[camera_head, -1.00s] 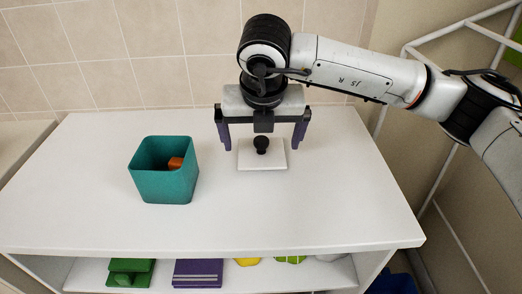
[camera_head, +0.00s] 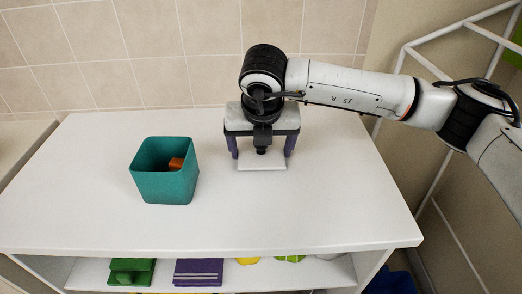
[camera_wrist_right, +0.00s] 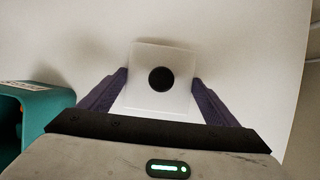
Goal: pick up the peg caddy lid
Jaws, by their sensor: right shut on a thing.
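The peg caddy lid (camera_head: 262,165) is a flat white square plate with a round black knob. It lies on the white cupboard top; I cannot tell if it is lifted at all. In the right wrist view the lid (camera_wrist_right: 160,103) sits between the purple fingers, its side edges against them, with the knob in the middle. My right gripper (camera_head: 261,156) points down over the lid and is shut on its two sides. The teal caddy (camera_head: 165,186) stands upright to the left, open at the top, with an orange piece (camera_head: 176,163) inside. My left gripper is not in view.
The cupboard top (camera_head: 330,210) is clear in front and to the right. A tiled wall (camera_head: 130,60) stands behind. The shelf below holds green (camera_head: 131,272) and purple (camera_head: 198,272) things. A white frame rack stands at the right.

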